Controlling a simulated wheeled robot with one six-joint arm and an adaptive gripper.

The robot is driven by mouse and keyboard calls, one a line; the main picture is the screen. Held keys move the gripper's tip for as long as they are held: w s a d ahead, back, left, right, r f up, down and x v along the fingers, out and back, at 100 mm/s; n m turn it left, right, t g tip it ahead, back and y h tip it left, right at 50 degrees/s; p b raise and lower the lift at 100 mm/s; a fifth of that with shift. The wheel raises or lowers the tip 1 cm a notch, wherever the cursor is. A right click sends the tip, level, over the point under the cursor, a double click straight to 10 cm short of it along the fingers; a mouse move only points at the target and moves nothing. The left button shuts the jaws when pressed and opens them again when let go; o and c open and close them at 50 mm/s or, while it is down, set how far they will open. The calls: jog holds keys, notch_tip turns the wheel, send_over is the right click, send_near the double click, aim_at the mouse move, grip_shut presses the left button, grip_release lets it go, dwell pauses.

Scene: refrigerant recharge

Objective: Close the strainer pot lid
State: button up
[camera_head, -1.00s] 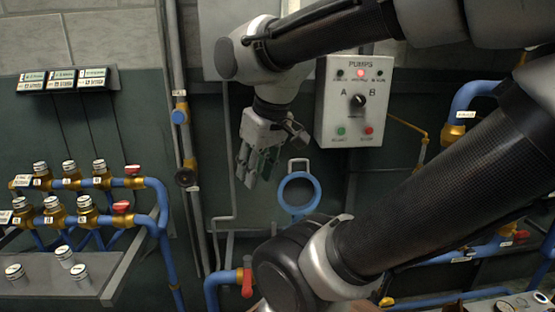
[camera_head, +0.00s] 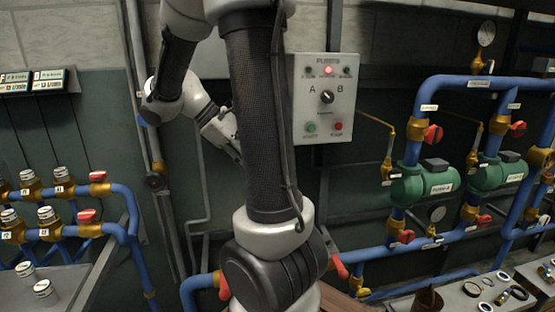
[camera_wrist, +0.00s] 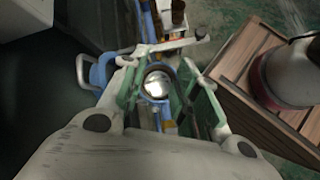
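In the wrist view, the strainer pot (camera_wrist: 157,84) shows as a round mouth with a blue rim and a bright inside, seen between my fingers. A blue, ring-like piece (camera_wrist: 98,71), which looks like the raised lid, stands to the left of the pot, outside my left finger. My gripper (camera_wrist: 163,88) is open and empty, with its green-padded fingers apart on either side of the view of the pot. How far above the pot they are, I cannot tell. In the head view, my gripper (camera_head: 236,152) is partly behind my arm, which hides the pot and lid.
A pump control box (camera_head: 324,98) hangs on the wall beside my arm. Blue pipes with green pumps (camera_head: 425,184) stand at right, and valve manifolds (camera_head: 60,195) at left. A slatted wooden surface (camera_wrist: 245,75) lies right of my gripper in the wrist view.

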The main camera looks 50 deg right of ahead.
jog(key=w+d+f+n+g+h, duration=0.2)
jog(key=w+d, duration=0.1)
jog(key=w+d+f+n+g+h, duration=0.1)
jog(key=w+d+f+n+h, duration=0.1)
jog(key=w+d+f+h, duration=0.1)
jog(key=w+d+f+n+g+h, duration=0.2)
jog(key=w+d+f, duration=0.1)
jog(key=d, duration=0.1)
jog(key=shift+w+d+n+g, duration=0.3)
jog(key=shift+d, duration=0.05)
jog(key=shift+h, duration=0.4)
jog(key=x, duration=0.7)
jog(key=shift+s+d, duration=0.25)
jog(key=shift+d, duration=0.05)
jog(key=shift+r, duration=0.1)
grip_shut()
